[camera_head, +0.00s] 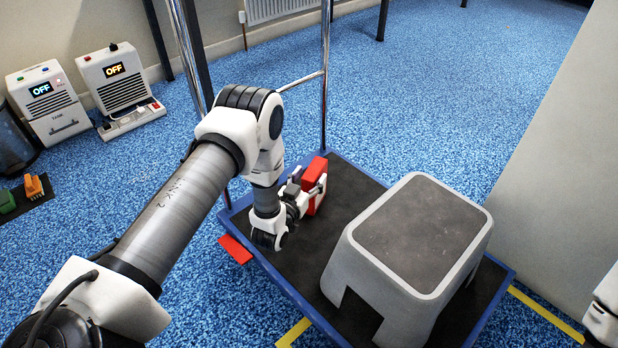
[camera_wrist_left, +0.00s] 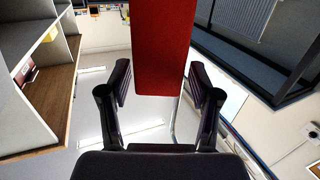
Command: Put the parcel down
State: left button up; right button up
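The red parcel (camera_head: 312,174) is a box, upright just above or on the dark deck of the blue-edged trolley (camera_head: 350,185); I cannot tell whether its bottom touches. My left gripper (camera_head: 310,192) reaches it from the left, with its fingers on either side of it. My right gripper is out of view; only a white part of my right arm shows at the right edge.
A grey step stool (camera_head: 415,235) stands on the trolley's right part. The trolley's metal handle frame (camera_head: 325,75) rises behind the gripper. A red flat piece (camera_head: 235,249) lies by the trolley's left edge. A pale wall or panel (camera_head: 560,160) stands right. Two "OFF" units (camera_head: 118,85) stand back left.

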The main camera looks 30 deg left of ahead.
pick_arm(q)
jog(key=shift+r, duration=0.1)
jog(key=shift+s+r, duration=0.15)
jog(key=s+p, duration=0.5)
jog(key=s, duration=0.6)
jog(key=s+d+f+g, duration=0.1)
jog(key=s+f+g, duration=0.1)
jog(key=s+g, duration=0.1)
jog(key=s+d+f+g, duration=0.2)
jog(key=s+f+g, duration=0.1)
jog(key=s, duration=0.2)
jog(key=s+d+f+g, duration=0.1)
jog(key=s+f+g, duration=0.2)
jog(key=g, duration=0.1)
jog(key=shift+s+d+f+h, duration=0.15)
jog(key=shift+s+d+h, duration=0.15)
jog(key=shift+s+h, duration=0.1)
jog(key=s+d+g, duration=0.1)
jog(key=s+g, duration=0.6)
jog(key=s, duration=0.8)
jog(key=shift+r, duration=0.4)
jog(key=shift+d, duration=0.1)
